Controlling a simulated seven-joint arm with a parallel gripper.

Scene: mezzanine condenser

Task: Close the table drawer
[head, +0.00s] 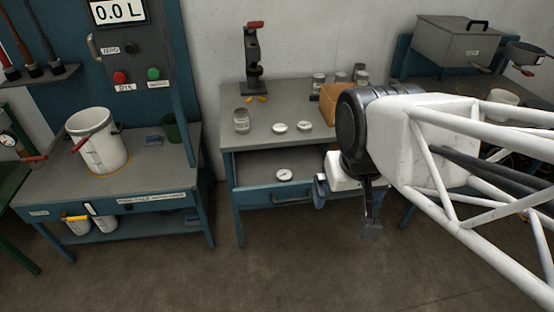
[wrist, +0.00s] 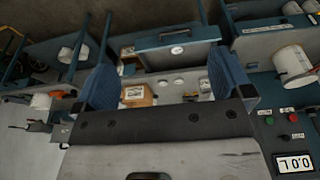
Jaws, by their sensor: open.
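The table drawer (head: 252,199) is pulled out from under the grey tabletop of the middle blue table (head: 270,131). Its blue front has a bar handle, and a round white disc (head: 284,175) lies inside. In the wrist view the drawer (wrist: 150,58) shows beyond my fingers, near the top, with its handle outward. My gripper (head: 346,212) is open and empty at the right end of the drawer front, its fingers pointing down. My arm hides the drawer's right end, and I cannot tell whether a finger touches it. Both blue fingers spread wide in the wrist view (wrist: 165,82).
On the tabletop stand a jar (head: 241,120), two white discs (head: 291,127), a cardboard box (head: 331,107) and a black press (head: 254,65). A left bench holds a white bucket (head: 99,140). The floor (head: 290,270) before the drawer is clear.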

